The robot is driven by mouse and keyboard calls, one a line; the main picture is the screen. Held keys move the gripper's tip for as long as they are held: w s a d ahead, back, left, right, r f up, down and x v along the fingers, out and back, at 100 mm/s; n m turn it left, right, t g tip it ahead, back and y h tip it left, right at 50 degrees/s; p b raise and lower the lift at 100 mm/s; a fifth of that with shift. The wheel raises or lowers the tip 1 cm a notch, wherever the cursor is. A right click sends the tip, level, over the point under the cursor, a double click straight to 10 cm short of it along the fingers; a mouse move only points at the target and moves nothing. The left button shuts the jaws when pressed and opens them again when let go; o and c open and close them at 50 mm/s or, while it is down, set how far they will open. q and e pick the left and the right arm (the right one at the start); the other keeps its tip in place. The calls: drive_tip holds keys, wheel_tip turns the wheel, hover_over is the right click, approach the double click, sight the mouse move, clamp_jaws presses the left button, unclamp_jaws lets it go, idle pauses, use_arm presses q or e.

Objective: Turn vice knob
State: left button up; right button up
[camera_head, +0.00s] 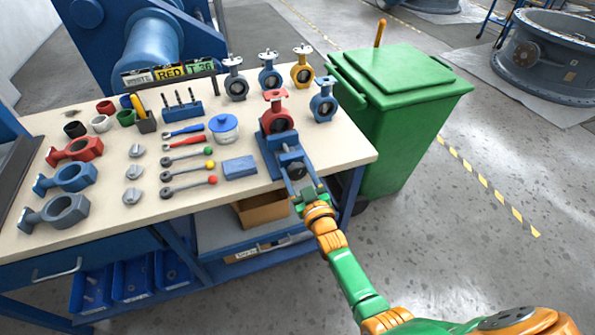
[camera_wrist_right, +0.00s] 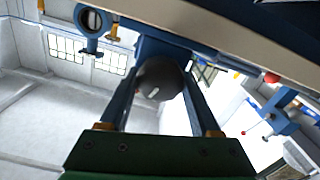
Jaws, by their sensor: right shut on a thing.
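The blue vice (camera_head: 268,158) stands at the front right edge of the workbench, with a red butterfly valve (camera_head: 277,119) upright in it. The vice knob (camera_head: 296,170) is a dark round knob on the vice's near side. It also shows as a dark disc in the right wrist view (camera_wrist_right: 160,78). My right gripper (camera_head: 294,178) reaches it from the front, its fingers on both sides of the knob and shut on it. In the wrist view the fingers (camera_wrist_right: 160,90) flank the knob. My left gripper is not in view.
The workbench (camera_head: 330,149) holds valves, wrenches, valve bodies and a blue-lidded pot (camera_head: 223,126). A blue block (camera_head: 239,167) lies left of the vice. A green bin (camera_head: 395,120) stands close to the bench's right end. The floor at the right front is clear.

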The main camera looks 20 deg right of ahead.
drive_tip(key=shift+s+f+n, duration=0.1)
drive_tip(key=shift+f+n, duration=0.15)
drive_tip(key=shift+n, duration=0.65)
drive_tip(key=o, duration=1.3)
drive_tip(key=shift+o, duration=0.4)
drive_tip(key=shift+r, duration=0.1)
drive_tip(key=s+p, duration=0.1)
drive_tip(key=s, duration=0.6)
